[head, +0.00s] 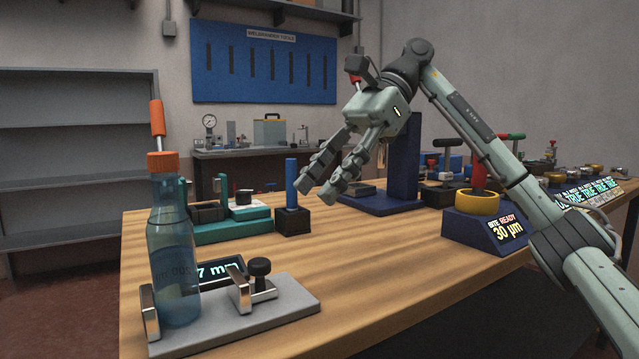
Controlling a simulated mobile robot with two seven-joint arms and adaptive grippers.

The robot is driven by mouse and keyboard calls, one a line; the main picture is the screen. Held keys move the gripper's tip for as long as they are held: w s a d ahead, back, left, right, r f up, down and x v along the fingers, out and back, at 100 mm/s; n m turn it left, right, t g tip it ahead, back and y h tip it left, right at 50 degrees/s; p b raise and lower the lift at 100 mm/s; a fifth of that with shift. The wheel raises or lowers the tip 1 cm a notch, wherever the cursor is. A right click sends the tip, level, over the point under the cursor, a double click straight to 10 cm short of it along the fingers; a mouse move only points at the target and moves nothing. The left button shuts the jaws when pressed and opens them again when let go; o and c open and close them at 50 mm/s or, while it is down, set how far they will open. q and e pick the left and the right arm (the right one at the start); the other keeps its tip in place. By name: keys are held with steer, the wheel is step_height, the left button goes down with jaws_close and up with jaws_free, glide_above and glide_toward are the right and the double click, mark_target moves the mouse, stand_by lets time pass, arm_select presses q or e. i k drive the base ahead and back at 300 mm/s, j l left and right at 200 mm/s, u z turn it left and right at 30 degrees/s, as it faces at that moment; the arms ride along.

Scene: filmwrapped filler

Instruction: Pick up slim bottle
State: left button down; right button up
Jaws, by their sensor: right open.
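The slim bottle (172,255) is a clear blue-tinted bottle with an orange cap and an orange spout-like tip. It stands upright at the front left of the wooden table, over a grey plate (285,306) with metal clamp posts. My right gripper (325,193) is open and empty. It points down and to the left above the table, to the right of the bottle and well apart from it. My left gripper does not show.
A small block with a blue rod (291,205) and a teal fixture (230,224) stand behind the bottle. A blue stand (404,165) is behind my right gripper. A dark blue display block (483,228) sits at right. The table's front middle is clear.

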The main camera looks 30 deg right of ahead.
mark_target(170, 238)
steer(key=k, duration=1.5)
